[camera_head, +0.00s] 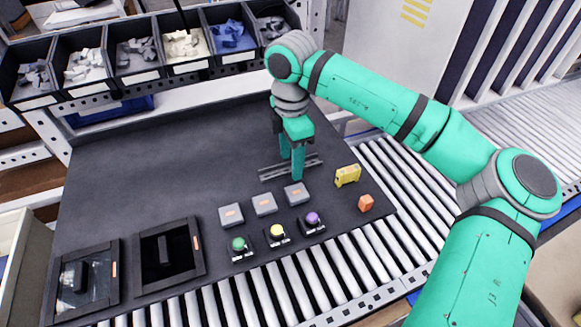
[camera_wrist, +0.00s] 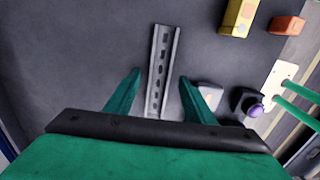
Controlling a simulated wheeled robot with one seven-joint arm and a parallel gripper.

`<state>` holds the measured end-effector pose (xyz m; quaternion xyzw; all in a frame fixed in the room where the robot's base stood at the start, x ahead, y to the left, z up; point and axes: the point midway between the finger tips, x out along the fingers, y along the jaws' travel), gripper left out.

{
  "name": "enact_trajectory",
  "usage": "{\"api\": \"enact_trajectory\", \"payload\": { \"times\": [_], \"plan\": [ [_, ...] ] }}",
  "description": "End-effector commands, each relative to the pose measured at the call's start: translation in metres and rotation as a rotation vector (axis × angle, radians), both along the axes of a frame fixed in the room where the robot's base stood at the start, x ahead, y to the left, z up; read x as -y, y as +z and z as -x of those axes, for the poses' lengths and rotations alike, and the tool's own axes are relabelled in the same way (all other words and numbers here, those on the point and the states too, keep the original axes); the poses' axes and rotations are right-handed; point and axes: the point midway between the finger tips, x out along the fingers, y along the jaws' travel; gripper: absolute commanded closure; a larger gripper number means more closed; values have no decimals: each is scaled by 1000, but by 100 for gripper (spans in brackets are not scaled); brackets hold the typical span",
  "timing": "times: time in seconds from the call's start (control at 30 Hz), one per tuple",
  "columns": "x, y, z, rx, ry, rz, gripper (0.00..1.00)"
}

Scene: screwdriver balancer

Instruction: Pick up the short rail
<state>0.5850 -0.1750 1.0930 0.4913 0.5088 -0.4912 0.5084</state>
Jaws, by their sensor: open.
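The short rail (camera_head: 272,173) is a grey slotted metal strip lying on the dark mat, towards its right side. In the wrist view the rail (camera_wrist: 161,62) runs lengthwise away from me, between my two green fingers. My gripper (camera_head: 292,170) points down over the rail, fingers apart. The wrist view shows my gripper (camera_wrist: 156,83) open, with a gap on both sides of the rail. Whether the fingertips touch the mat is hard to tell.
A yellow block (camera_head: 347,176) and an orange block (camera_head: 366,203) lie right of the rail. Grey blocks (camera_head: 264,204) and coloured buttons (camera_head: 277,234) stand in front. Dark trays (camera_head: 170,254) are front left, parts bins (camera_head: 137,53) behind. The mat's left middle is clear.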

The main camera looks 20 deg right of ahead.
Motion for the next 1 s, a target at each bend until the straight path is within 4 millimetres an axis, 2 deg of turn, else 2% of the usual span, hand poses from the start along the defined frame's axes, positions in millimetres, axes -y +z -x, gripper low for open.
{"api": "enact_trajectory", "payload": {
  "times": [0.1,0.27,0.47,0.5,0.8,1.0],
  "plan": [
    [0,-7,0,1,1,0,51],
    [0,-7,0,1,0,0,51],
    [-1,-6,0,0,1,0,96],
    [-1,-6,0,0,1,0,100],
    [0,-5,0,1,0,1,100],
    [2,9,0,1,-4,1,100]
  ]
}}
